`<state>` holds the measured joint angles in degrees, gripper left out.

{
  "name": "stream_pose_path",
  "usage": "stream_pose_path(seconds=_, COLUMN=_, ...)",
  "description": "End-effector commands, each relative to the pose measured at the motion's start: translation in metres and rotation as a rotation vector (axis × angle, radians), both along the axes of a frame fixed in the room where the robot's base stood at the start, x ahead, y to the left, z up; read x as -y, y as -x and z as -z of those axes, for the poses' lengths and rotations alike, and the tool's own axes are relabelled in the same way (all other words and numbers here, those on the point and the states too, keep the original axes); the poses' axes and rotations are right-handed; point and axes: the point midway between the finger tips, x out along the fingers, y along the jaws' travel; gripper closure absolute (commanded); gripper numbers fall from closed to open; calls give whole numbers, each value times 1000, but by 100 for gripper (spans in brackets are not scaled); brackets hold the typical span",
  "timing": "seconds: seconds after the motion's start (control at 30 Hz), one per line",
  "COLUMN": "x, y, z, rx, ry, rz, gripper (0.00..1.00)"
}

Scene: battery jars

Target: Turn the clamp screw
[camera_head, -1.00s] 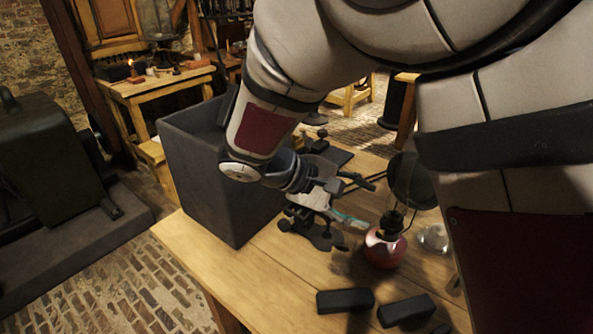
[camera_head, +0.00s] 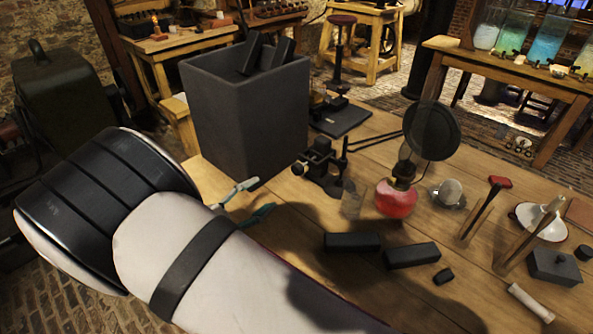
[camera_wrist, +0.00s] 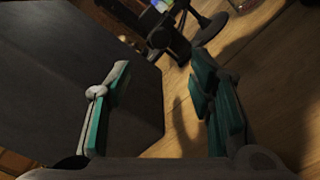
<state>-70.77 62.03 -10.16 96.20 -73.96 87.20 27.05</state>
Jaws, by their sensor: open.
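A small black clamp stand (camera_head: 324,162) stands on the wooden table, right of the big grey box. A round dark knob (camera_head: 298,168), which looks like the clamp screw, sticks out on its left side. In the wrist view the black clamp (camera_wrist: 178,42) is at the top, with a round knob (camera_wrist: 160,37) just beyond the fingertips. My gripper (camera_head: 260,196) is open and empty, left of the clamp and apart from it. My forearm covers the table's front left.
The tall grey box (camera_head: 245,125) stands close behind my gripper and fills the left of the wrist view. A glass beaker (camera_head: 351,200) and a red lamp (camera_head: 397,198) with a round dark disc (camera_head: 432,130) are right of the clamp. Black blocks (camera_head: 352,242) lie in front.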

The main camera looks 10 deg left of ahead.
Motion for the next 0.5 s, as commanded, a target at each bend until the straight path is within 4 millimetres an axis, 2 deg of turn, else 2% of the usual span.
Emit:
stream_pose_path(seconds=0.17, x=14, y=-17, z=0, rx=-1, ry=1, rz=4, gripper=52)
stream_pose_path(seconds=0.5, x=56, y=-68, z=0, rx=-2, ry=0, rz=6, gripper=52)
